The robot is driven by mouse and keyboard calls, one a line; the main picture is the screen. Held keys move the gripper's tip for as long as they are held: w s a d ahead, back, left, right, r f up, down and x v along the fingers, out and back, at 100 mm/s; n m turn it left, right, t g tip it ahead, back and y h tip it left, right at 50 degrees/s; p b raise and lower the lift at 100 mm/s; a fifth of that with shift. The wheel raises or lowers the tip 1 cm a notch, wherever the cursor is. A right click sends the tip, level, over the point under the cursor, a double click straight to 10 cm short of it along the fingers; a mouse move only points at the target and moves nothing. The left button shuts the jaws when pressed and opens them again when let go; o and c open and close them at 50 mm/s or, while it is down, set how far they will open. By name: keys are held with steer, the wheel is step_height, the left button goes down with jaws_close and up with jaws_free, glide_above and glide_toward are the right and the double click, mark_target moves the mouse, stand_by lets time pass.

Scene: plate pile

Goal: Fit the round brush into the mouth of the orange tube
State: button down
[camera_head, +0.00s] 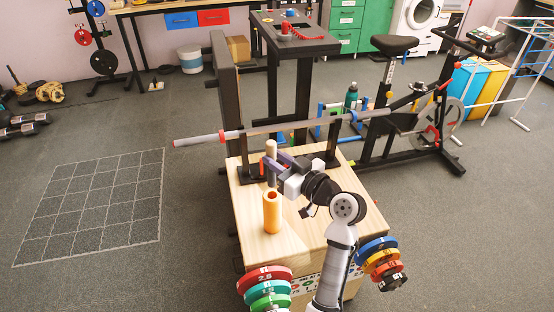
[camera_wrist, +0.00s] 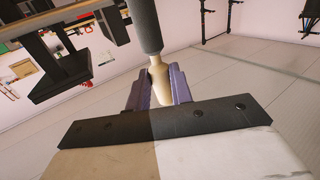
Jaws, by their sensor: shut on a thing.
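The orange tube (camera_head: 272,215) stands upright on the wooden box top, its dark round mouth facing up. My gripper (camera_head: 273,166), with purple fingers, is shut on the round brush (camera_head: 271,147). The brush is upright, with its pale handle above the fingers and its grey round part below them, close over the tube's mouth. The head view does not settle whether the grey end is exactly in line with the mouth. In the wrist view, the pale handle (camera_wrist: 159,75) sits between the fingers and the grey part (camera_wrist: 145,28) runs out past them.
A barbell bar (camera_head: 270,128) lies across black uprights behind my gripper. Coloured weight plates hang at the box's front left (camera_head: 265,280) and right (camera_head: 380,258). The wooden box top (camera_head: 318,228) is bare right of the tube. An exercise bike (camera_head: 425,130) stands behind on the right.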

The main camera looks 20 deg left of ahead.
mark_target(278, 199)
steer(key=shift+f+b, duration=1)
steer(key=shift+f, duration=0.35)
steer(key=shift+b, duration=0.8)
stand_by(0.8)
steer(key=shift+f+b, duration=1)
steer(key=shift+f+b, duration=0.3)
steer(key=shift+f, duration=0.05)
steer(key=shift+f+b, duration=3.65)
steer(key=shift+f, duration=0.1)
steer(key=c, duration=1.2)
jaws_free()
steer(key=shift+r, duration=0.15)
steer(key=shift+o, duration=0.2)
steer(key=shift+d, duration=0.1)
